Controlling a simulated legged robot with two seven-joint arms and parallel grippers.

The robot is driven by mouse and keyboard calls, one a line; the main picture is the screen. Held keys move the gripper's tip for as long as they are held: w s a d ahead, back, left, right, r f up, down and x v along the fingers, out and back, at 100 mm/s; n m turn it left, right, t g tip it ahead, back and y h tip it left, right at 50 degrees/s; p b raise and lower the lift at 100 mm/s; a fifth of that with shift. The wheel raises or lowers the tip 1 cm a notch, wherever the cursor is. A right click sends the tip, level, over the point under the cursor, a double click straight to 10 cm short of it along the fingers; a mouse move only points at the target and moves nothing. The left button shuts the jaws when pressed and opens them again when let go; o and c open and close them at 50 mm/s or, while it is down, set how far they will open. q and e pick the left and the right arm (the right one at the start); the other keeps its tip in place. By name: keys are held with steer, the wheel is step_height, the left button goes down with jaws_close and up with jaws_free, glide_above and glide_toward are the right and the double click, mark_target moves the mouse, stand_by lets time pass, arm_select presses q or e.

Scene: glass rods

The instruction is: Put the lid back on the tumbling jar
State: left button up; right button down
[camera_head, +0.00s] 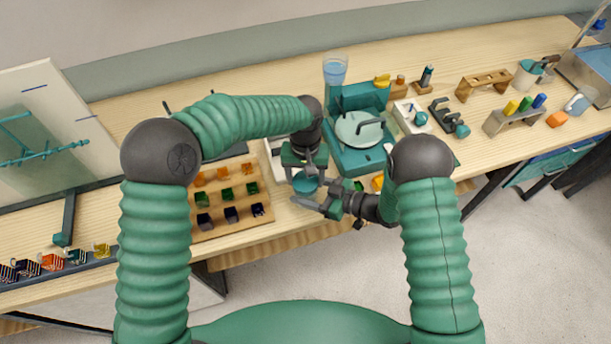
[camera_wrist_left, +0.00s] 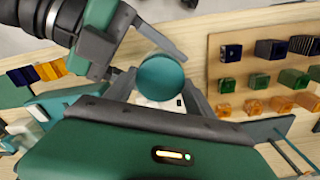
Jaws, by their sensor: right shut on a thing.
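A teal round piece of the tumbling jar (camera_head: 305,183) shows between my two grippers, near the front edge of the bench. In the left wrist view it is a plain teal disc (camera_wrist_left: 161,77); I cannot tell whether this is the lid or the jar's own end. My left gripper (camera_head: 305,172) points down over it, with one finger on each side; contact is not clear. My right gripper (camera_head: 318,194) comes in from the right and is shut on the jar, its fingers reaching around it. The rest of the jar is hidden by the grippers. No separate lid is clear.
A wooden board (camera_head: 228,196) with rows of coloured cubes lies left of the grippers. A teal machine (camera_head: 357,160) with a round plate stands just behind them. A clear cup of blue liquid (camera_head: 335,71) stands farther back. Several racks and tools fill the right bench.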

arm_select(q)
steer(key=c, duration=0.8)
steer(key=m, duration=0.6)
steer(key=shift+m, duration=0.3)
steer(key=o, duration=1.6)
steer(key=shift+c, duration=0.2)
steer(key=shift+r, duration=2.3)
steer(key=shift+c, duration=0.2)
